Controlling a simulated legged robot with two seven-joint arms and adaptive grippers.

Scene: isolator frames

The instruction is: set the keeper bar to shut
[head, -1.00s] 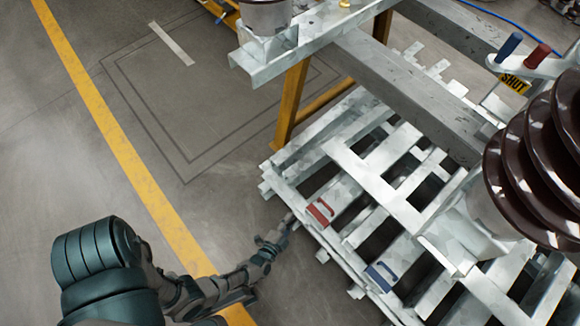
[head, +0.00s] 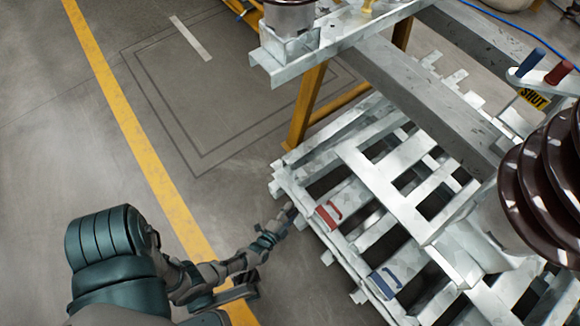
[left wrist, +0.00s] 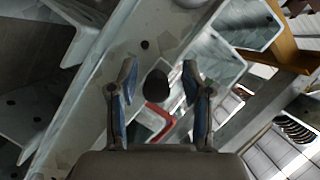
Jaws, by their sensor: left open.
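A SHUT label (head: 533,97) sits below a pale arm with a blue grip (head: 531,62) and a red grip (head: 559,72) at the upper right of the head view. A red handle (head: 328,214) and a blue handle (head: 386,281) are on the slatted metal frame. I cannot tell which part is the keeper bar. My left gripper (head: 290,210) is just left of the red handle, at the frame's edge. In the left wrist view the left gripper (left wrist: 157,95) is open, with a dark round thing (left wrist: 155,87) and the red handle (left wrist: 157,116) beyond its fingers.
The pale slatted frame (head: 372,177) fills the right side. A brown ribbed insulator (head: 545,185) stands at the right edge. A yellow post (head: 305,105) holds up a metal beam (head: 420,85). The floor (head: 160,150) at left is open, with a yellow line (head: 130,120).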

